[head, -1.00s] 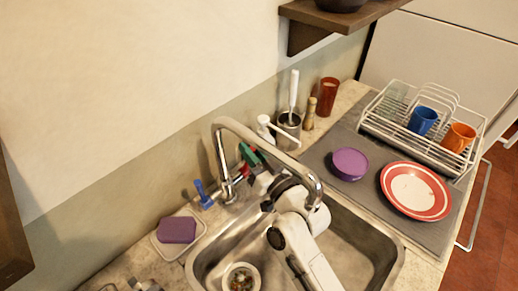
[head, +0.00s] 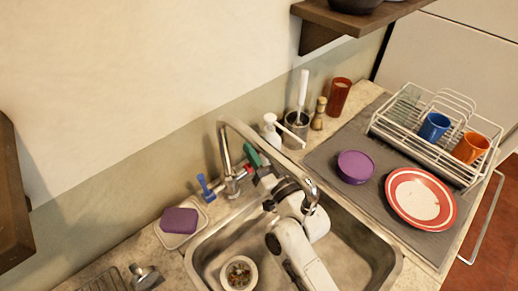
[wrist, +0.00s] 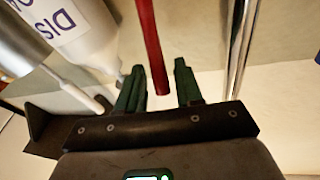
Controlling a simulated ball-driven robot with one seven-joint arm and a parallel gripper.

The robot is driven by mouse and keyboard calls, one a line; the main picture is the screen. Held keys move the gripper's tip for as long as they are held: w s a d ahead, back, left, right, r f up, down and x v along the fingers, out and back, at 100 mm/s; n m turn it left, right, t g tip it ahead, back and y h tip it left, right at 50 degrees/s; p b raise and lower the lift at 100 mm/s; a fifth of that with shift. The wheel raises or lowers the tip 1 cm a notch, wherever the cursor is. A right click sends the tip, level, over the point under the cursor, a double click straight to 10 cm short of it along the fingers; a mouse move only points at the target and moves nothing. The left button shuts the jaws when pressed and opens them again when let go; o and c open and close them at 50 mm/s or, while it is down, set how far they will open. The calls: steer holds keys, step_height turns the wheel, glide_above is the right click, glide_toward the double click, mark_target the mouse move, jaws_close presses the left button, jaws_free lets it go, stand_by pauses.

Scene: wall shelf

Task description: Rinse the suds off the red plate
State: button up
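The red plate (head: 442,212) lies flat on the grey drain mat right of the sink. It has a red rim and a large whitish middle; I cannot tell whether that is suds. The tap (head: 223,150) arches over the sink, with a blue handle (head: 206,188) and a red handle (head: 249,169) at its base. My gripper is behind the spout at the red handle, largely hidden in the head view. In the wrist view my gripper (wrist: 158,85) is open, its green fingers on either side of a red rod (wrist: 149,40), with gaps visible.
The sink (head: 212,252) holds a small bowl (head: 238,274). A purple sponge (head: 180,221) sits in a dish at left. A purple round item (head: 355,166) lies on the mat (head: 325,157). A rack (head: 408,128) holds cups. A white bottle (wrist: 75,30) stands close to my gripper.

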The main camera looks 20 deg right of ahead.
steer(key=shift+s, duration=0.1)
steer(key=b+v, duration=0.3)
steer(key=v, duration=0.7)
steer(key=shift+s, duration=0.3)
steer(key=shift+d+f, duration=0.1)
